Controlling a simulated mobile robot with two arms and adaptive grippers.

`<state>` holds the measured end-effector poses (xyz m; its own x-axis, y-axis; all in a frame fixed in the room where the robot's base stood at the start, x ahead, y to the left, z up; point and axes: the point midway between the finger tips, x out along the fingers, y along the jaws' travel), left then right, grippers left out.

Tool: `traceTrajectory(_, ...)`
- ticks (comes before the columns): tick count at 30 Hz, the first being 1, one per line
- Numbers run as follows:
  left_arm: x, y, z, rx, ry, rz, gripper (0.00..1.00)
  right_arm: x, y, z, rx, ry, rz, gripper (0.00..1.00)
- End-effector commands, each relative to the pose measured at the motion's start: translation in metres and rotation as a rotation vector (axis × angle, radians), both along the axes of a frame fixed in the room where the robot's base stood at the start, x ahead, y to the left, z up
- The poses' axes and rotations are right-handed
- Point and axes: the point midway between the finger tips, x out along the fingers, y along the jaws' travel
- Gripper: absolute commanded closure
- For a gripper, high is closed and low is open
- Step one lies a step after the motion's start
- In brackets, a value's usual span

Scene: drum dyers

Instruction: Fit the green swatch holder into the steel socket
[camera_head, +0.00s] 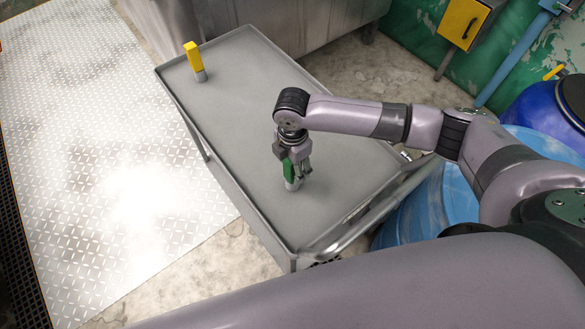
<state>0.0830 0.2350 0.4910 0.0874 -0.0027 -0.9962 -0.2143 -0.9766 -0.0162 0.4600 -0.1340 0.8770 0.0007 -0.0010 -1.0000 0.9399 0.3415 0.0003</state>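The green swatch holder (288,168) is between the fingers of my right gripper (293,168), whose arm comes in from the right and points down over the grey tray table. The gripper appears shut on the holder. A small steel socket (293,184) shows directly under the holder's lower end. The holder looks upright and lined up with the socket, but the fingers hide part of it, and I cannot tell whether it is inside or only above. My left gripper is not in view.
A yellow holder (193,56) stands in a similar steel piece (200,76) at the tray table's far left corner. The grey tray table (240,110) has a raised rim and is otherwise clear. Blue drums (545,115) stand at the right. Patterned floor plating (90,150) lies left.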

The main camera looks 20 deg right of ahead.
Motion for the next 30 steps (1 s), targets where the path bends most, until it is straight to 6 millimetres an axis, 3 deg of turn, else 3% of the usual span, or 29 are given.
traceTrajectory(9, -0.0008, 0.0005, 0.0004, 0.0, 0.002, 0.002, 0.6, -0.0001, 0.0003, -0.0055, 0.001, -0.001, 0.001, 0.46)
traceTrajectory(30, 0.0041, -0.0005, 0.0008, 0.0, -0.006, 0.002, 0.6, 0.0, 0.0003, -0.005, 0.001, -0.001, 0.001, 0.93)
